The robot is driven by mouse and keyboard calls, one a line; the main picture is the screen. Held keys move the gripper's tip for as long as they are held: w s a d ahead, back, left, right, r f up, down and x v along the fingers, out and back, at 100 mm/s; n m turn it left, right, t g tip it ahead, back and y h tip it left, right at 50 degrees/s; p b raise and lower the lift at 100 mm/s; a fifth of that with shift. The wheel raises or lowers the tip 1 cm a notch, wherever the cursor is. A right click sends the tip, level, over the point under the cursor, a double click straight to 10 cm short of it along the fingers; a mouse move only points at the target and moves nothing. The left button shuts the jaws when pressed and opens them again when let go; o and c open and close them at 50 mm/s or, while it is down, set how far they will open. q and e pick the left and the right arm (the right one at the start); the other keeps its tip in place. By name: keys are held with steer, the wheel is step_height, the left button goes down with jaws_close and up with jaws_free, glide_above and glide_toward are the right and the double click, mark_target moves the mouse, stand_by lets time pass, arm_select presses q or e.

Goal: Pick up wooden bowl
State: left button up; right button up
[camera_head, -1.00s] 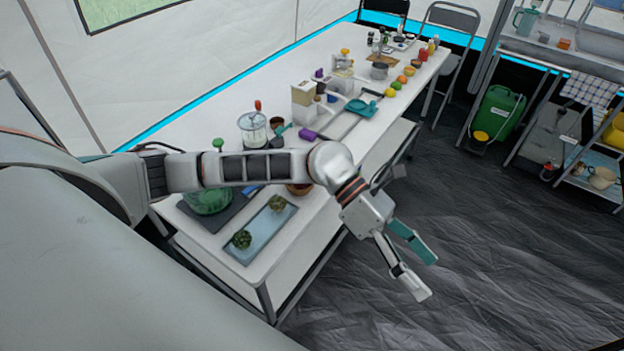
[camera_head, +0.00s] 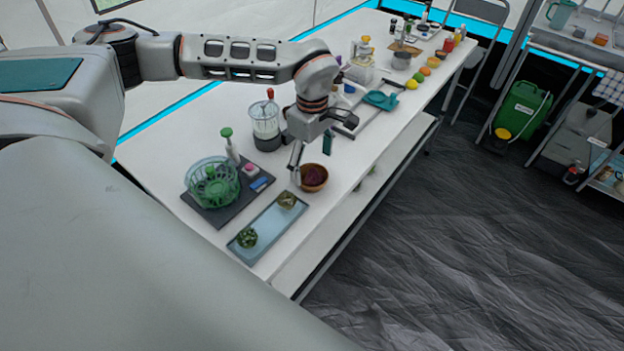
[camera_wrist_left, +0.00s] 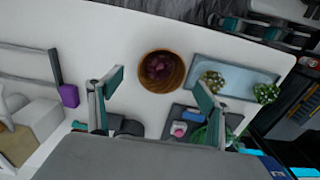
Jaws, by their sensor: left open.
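The wooden bowl (camera_head: 314,178) stands on the white table near its front edge, with something dark red in it. It also shows in the left wrist view (camera_wrist_left: 161,71), beyond the gap between the fingers. My left gripper (camera_head: 312,158) is open and empty. In the head view it hangs just above and behind the bowl, with one finger over the bowl's left side. In the left wrist view the fingertips (camera_wrist_left: 157,82) stand apart and nothing is between them at the jaws. My right gripper is in neither view.
A blue tray (camera_head: 262,232) with two green plants lies left of the bowl. A dark board (camera_head: 214,216) holds a green basket (camera_head: 212,184). A glass blender jar (camera_head: 265,125) stands behind. A purple block (camera_wrist_left: 69,95) lies on the table.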

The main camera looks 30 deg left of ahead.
mark_target(312, 173)
arm_select(q)
step_height(312, 173, down, 5)
steer(key=shift+s, duration=0.15)
steer(key=c, duration=1.3)
steer(key=shift+o, duration=0.2)
steer(key=shift+r, duration=0.1)
